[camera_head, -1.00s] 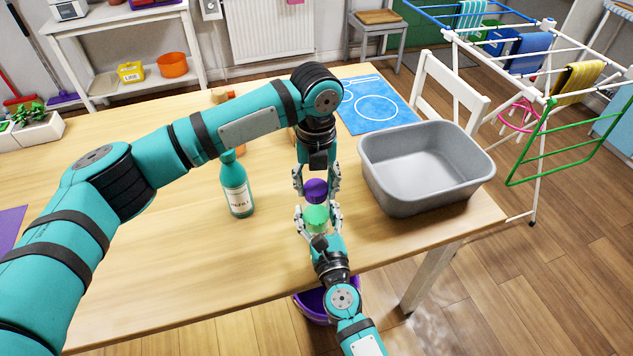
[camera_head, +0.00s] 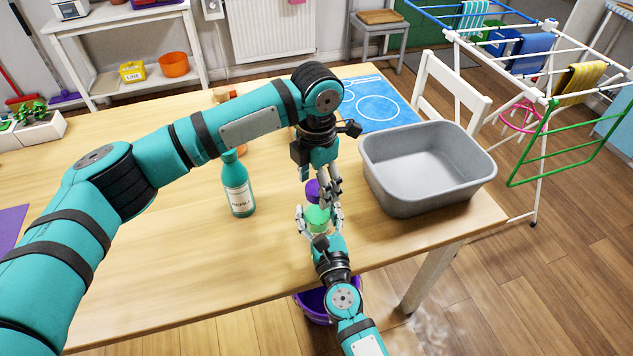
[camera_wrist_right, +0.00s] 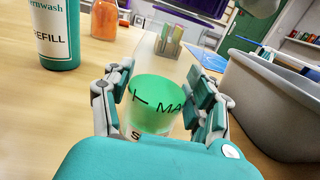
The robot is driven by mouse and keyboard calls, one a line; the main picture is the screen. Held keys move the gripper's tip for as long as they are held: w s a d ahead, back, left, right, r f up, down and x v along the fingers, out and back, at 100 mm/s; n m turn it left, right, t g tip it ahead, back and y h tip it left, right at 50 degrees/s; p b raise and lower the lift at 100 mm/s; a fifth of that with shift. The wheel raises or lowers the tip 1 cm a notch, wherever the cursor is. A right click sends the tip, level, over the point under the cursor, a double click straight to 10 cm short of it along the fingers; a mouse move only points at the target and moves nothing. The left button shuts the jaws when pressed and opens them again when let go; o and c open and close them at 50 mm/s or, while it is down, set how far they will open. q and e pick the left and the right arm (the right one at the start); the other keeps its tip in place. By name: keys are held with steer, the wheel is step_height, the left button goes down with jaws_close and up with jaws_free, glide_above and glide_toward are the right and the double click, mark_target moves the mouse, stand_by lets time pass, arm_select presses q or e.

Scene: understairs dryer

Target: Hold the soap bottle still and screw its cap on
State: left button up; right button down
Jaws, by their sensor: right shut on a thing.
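The green soap bottle (camera_head: 317,219) stands upright near the table's front edge. My right gripper (camera_head: 319,222) is shut on it from the front. In the right wrist view the bottle (camera_wrist_right: 158,98) sits between both fingers, with dark lettering on its green part. The purple cap (camera_head: 311,189) is directly above the bottle; whether its thread is engaged cannot be seen. My left gripper (camera_head: 324,193) points down at the cap from above. Its fingers overlap in the head view, so their gap and any contact with the cap are hidden.
A teal refill bottle (camera_head: 239,189) stands left of the grippers. A grey basin (camera_head: 428,195) stands close on the right. A blue mat (camera_head: 378,106) lies behind. A purple bucket (camera_head: 313,303) is on the floor below the front edge.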

arm_select(q)
steer(key=shift+r, duration=2.25)
steer(key=shift+c, duration=0.3)
